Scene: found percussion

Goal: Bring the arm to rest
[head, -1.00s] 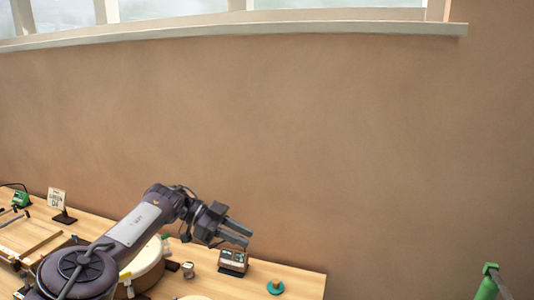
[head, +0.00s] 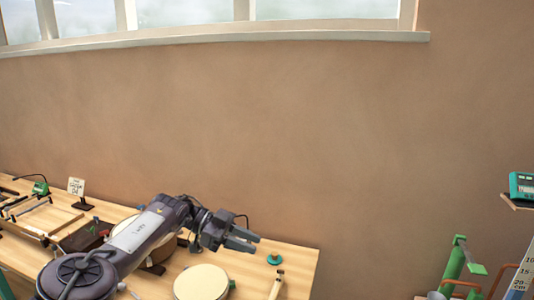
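My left arm comes in from the lower left, over the wooden table (head: 297,262). Its gripper (head: 243,240) is empty and points right, above the table's back part. Its two dark fingers stand apart with a narrow gap. My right gripper is not in view. A round cream drumhead (head: 201,282) lies in front of the arm. Another round drum-like thing (head: 121,229) is partly hidden behind the arm.
A teal disc (head: 275,259) sits right of the gripper. A small sign (head: 76,187) and a green device (head: 40,187) stand at the left. Green cylinders (head: 455,262) and a teal device (head: 522,186) are at the right. The wall behind is bare.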

